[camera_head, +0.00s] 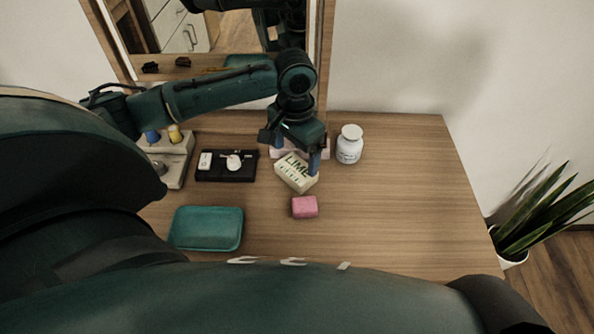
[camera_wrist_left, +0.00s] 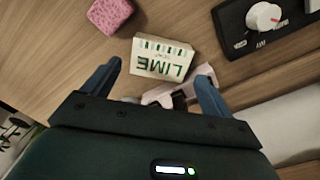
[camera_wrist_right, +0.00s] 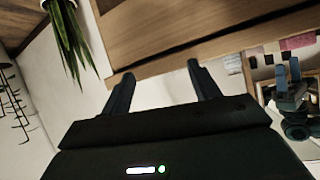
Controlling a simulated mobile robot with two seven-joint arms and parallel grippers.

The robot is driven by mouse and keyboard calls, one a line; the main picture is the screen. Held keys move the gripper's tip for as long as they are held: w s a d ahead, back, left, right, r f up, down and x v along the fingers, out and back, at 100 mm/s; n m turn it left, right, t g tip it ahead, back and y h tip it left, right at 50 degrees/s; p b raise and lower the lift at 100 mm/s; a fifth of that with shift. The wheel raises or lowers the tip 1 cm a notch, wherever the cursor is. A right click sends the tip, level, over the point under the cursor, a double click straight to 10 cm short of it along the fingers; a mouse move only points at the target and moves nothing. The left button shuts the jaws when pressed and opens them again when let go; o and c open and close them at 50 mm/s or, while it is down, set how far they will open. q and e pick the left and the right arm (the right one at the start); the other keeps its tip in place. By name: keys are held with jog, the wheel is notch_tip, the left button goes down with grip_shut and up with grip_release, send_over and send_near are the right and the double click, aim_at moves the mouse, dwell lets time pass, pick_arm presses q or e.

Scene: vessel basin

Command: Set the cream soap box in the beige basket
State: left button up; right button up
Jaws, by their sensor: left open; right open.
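The cream soap box (camera_head: 296,174), marked LIME, lies on the wooden table, and it also shows in the left wrist view (camera_wrist_left: 162,58). My left gripper (camera_head: 294,158) is open above the box's back side. In the left wrist view the box shows between and just beyond its fingertips; I cannot tell whether they touch it. A beige holder (camera_head: 178,171) stands at the left, partly hidden by my left arm; I cannot tell whether it is the basket. My right gripper (camera_wrist_right: 160,70) is open and empty near a table edge in the right wrist view.
A pink block (camera_head: 305,207) lies in front of the box. A teal tray (camera_head: 205,229) is at front left. The table's right side is clear. A mirror stands behind.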

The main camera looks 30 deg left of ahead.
pick_arm(q)
jog(key=shift+w+f+b, duration=0.2)
jog(key=shift+f+b, duration=0.15)
jog(key=shift+f, duration=2.7)
jog(key=shift+c, duration=0.3)
jog(key=c, duration=0.7)
jog(key=shift+r, duration=0.1)
